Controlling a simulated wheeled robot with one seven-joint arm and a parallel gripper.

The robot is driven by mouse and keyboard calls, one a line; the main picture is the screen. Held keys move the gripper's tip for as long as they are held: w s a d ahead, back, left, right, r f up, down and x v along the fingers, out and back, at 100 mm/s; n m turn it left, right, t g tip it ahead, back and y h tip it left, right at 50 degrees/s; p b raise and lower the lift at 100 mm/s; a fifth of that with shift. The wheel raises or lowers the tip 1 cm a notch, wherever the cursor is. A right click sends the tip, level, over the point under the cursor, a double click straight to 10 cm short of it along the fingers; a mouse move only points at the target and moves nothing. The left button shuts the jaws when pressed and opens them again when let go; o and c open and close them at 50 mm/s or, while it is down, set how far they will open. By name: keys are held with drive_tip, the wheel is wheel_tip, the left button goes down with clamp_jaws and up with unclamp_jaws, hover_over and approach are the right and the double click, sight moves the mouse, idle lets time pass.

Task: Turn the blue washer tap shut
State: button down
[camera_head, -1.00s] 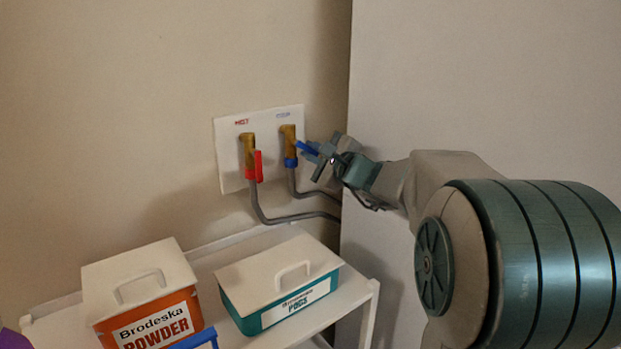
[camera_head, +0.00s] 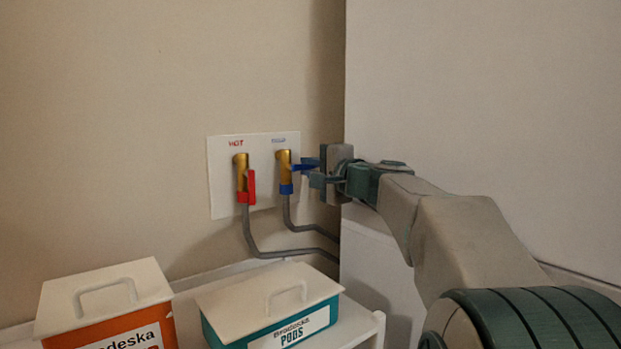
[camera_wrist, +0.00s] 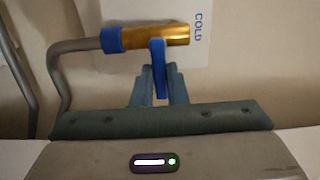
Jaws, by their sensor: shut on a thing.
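The blue washer tap is a brass valve (camera_head: 284,166) on the white wall plate, with a blue collar and a blue lever handle (camera_head: 303,168). In the head view the lever sticks out sideways to the right, across the pipe. My gripper (camera_head: 316,171) is at the lever from the right, its fingers shut on it. In the wrist view the blue lever (camera_wrist: 158,67) stands between the two fingers (camera_wrist: 158,85), under the brass body (camera_wrist: 160,36) beside the COLD label. The fingertips partly hide the lever's outer end.
A red-handled HOT tap (camera_head: 250,187) is just left on the same plate (camera_head: 223,180). Grey hoses (camera_head: 262,252) run down and right. Below, a shelf (camera_head: 365,325) holds a teal pods box (camera_head: 305,325) and an orange powder box (camera_head: 130,338). A pale panel (camera_head: 440,90) stands at right.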

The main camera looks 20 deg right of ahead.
idle(0.4)
drive_tip(key=c, duration=1.4)
unclamp_jaws()
drive_tip(key=shift+c, duration=0.2)
drive_tip(key=v, duration=1.4)
drive_tip(key=shift+a, duration=0.1)
